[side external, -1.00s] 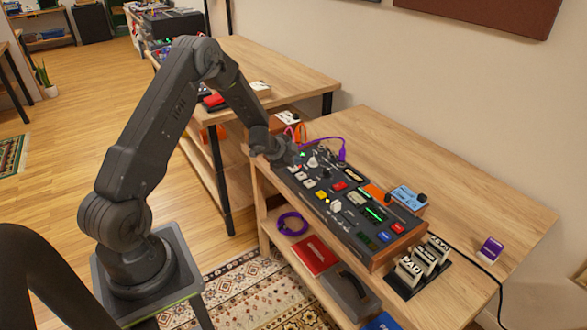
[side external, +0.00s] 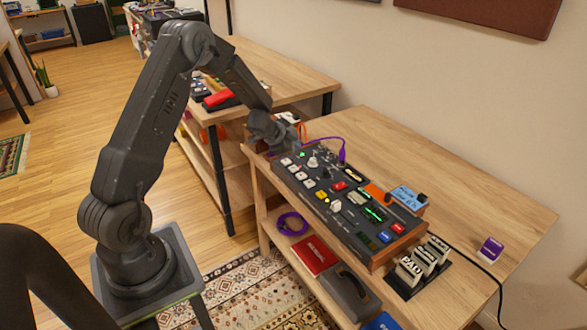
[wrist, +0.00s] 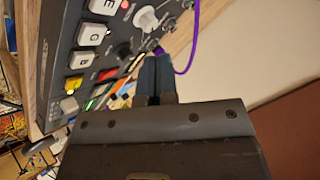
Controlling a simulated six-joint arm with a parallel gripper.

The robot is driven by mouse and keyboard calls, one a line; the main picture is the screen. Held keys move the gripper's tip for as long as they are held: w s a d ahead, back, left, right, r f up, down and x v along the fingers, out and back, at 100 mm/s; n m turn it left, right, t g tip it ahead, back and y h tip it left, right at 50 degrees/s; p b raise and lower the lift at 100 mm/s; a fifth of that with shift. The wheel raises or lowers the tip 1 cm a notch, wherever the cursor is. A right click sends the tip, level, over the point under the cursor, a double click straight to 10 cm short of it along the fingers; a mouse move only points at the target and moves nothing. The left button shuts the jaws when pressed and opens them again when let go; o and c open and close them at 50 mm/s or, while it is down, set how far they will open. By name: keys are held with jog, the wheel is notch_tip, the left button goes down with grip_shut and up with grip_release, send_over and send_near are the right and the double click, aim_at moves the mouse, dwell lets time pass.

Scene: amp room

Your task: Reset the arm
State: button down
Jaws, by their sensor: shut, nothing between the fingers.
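My gripper (side external: 287,141) is above the far left end of the control panel (side external: 325,207), raised clear of it. In the wrist view its two fingers (wrist: 154,76) are together with nothing between them. The panel is dark with a wooden rim and carries white, red, yellow and blue buttons, knobs and green lit displays. A purple cable (side external: 338,141) runs from the panel's far end and also shows in the wrist view (wrist: 194,45).
The panel stands on a wooden table (side external: 460,185) with bare room on its right. A blue-and-orange box (side external: 407,198), a rack of labelled blocks (side external: 422,262) and a purple card box (side external: 490,248) stand nearby. A second table (side external: 280,70) is behind.

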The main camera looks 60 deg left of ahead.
dwell(0.5)
jog(key=s+d+r+n+y, duration=0.1)
jog(key=s+d+r+n, duration=0.2)
jog(key=r, duration=0.4)
jog(key=s+d+r+n+y, duration=0.1)
jog(key=s+d+r+y, duration=0.1)
jog(key=d+r, duration=0.35)
jog(key=s+d+r+n+y, duration=0.1)
jog(key=s+d+r, duration=0.2)
jog(key=r, duration=0.5)
jog(key=s+d+r+n+g+h, duration=0.1)
jog(key=s+d+h, duration=0.1)
jog(key=s+d, duration=0.6)
jog(key=s+d+r+n+g+h, duration=0.1)
jog(key=s+d+g+h, duration=0.1)
jog(key=s+d, duration=0.5)
jog(key=s+h, duration=0.1)
jog(key=s, duration=0.5)
jog(key=shift+s+d+r+n+g, duration=0.15)
jog(key=shift+d+r+n+g, duration=0.15)
jog(key=shift+d+n, duration=0.1)
